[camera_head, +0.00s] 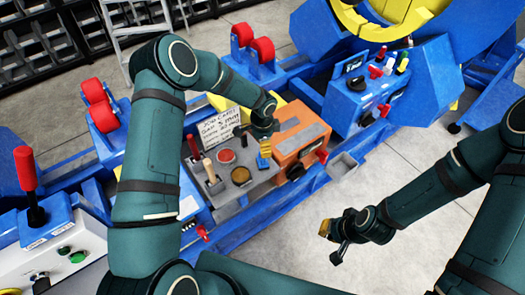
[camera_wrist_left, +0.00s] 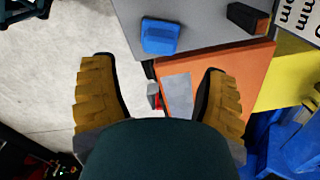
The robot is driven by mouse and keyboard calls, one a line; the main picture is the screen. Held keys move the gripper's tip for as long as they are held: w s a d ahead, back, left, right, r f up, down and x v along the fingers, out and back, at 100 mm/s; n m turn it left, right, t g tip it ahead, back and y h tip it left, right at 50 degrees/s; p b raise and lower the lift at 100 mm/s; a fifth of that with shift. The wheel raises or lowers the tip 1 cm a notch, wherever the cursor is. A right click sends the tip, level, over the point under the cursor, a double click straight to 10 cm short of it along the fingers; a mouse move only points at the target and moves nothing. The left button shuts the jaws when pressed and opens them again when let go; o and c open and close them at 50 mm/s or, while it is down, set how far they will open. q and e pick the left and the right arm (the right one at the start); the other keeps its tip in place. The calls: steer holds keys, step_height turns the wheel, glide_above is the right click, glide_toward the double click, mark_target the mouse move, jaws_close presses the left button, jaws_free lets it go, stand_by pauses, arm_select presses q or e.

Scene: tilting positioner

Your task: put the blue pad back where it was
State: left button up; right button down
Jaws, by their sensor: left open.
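The blue pad (camera_wrist_left: 160,36) lies on the grey tray (camera_wrist_left: 195,12), close to the orange box (camera_wrist_left: 255,62), in the left wrist view. In the head view a small blue patch of it (camera_head: 263,164) shows beside my left gripper (camera_head: 265,150). My left gripper is open and empty; its two yellow fingers also show in the left wrist view (camera_wrist_left: 160,100), spread over the orange box, with the pad beyond them. A grey patch (camera_head: 289,124) lies on the orange box top. My right gripper (camera_head: 331,243) hangs empty over the floor, its fingers apparently apart.
A job card (camera_head: 220,127) stands behind the tray. The tray also carries a red button (camera_head: 225,156), a brass disc (camera_head: 241,176) and upright handles (camera_head: 209,170). A blue control box (camera_head: 360,95) with levers stands right of the orange box. The floor at right is clear.

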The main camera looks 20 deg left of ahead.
arm_select(q)
step_height(320, 180, up, 3)
steer(key=shift+f, duration=0.1)
steer(key=s+d+f+n+h, duration=0.2)
steer(key=s+d+n, duration=0.15)
steer(key=s, duration=0.35)
steer(key=s+d+f+n+h, duration=0.1)
steer(key=s+d+n+h, duration=0.15)
steer(key=s+d, duration=0.35)
steer(key=s+a+n+t, duration=0.1)
steer(key=s+a+n, duration=0.1)
steer(key=s+n, duration=0.5)
steer(key=s, duration=0.4)
steer(key=shift+s+a+n+t+y, duration=0.25)
steer(key=shift+n+t+y, duration=0.05)
steer(key=shift+n+y, duration=0.1)
